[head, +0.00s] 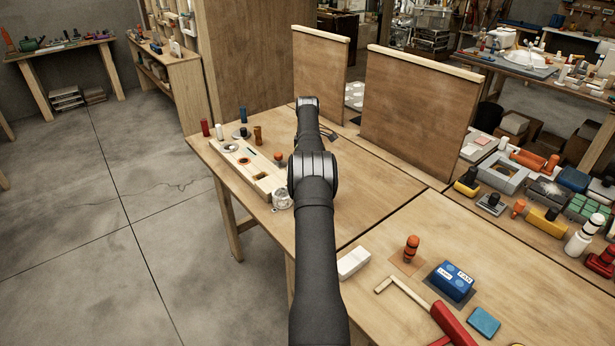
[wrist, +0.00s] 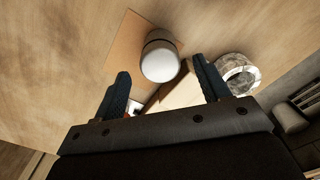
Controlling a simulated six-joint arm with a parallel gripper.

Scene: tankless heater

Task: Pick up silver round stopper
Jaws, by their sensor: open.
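In the wrist view, a silver-white round stopper (wrist: 160,58) with a rounded, pale top stands on a thin brown square patch (wrist: 124,42) on the wooden table. My gripper (wrist: 162,68) is open, with one dark finger to the left of the stopper and one to the right. The stopper shows in the gap between the fingertips, nearer the right one. I cannot tell the remaining distance, and no contact is visible. In the head view I cannot make out the stopper; my arm covers part of the table there.
A shiny silver ring-shaped piece (wrist: 237,74) lies right of my right finger; a similar one (head: 282,200) stands beside the wooden board with holes (head: 262,187). A white block (head: 353,262) and blue box (head: 451,281) are nearer. Upright wooden panels (head: 415,105) stand behind.

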